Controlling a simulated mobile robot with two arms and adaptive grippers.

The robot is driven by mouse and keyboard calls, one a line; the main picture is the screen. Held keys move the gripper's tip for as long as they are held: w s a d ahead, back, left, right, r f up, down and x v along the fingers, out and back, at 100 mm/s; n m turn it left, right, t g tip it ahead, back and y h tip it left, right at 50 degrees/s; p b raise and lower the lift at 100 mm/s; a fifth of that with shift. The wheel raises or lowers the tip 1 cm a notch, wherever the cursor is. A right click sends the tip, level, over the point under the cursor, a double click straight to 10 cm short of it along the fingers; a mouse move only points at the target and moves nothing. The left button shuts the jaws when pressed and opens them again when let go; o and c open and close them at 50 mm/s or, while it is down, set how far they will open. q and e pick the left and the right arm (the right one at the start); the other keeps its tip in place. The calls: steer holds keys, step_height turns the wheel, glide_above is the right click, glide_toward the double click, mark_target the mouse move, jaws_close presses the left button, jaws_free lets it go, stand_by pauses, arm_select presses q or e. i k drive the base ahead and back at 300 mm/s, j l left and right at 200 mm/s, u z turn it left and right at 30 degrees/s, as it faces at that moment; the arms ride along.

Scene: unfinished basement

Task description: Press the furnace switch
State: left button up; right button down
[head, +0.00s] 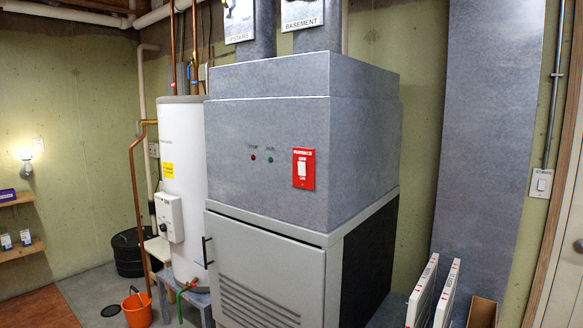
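The furnace switch (303,169) is a white rocker on a red plate with white lettering. It is mounted on the right part of the front of the grey metal furnace (265,115). A red light (253,157) and a green light (270,160) sit to its left on the same face. Nothing covers the switch. I cannot make out which way its rocker is tipped. Neither of my grippers shows in the head view.
A white water heater (182,190) stands left of the furnace, with an orange bucket (137,309) on the floor. White filter panels (423,292) and a cardboard box (482,312) stand at the lower right. Another switch (541,183) is on the right wall.

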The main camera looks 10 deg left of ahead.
mark_target(301, 166)
steer(key=i+j, duration=0.4)
steer(key=j, duration=0.15)
steer(key=i+j, duration=0.4)
steer(key=j, duration=0.9)
steer(key=k+j, duration=0.15)
steer(key=j, duration=0.55)
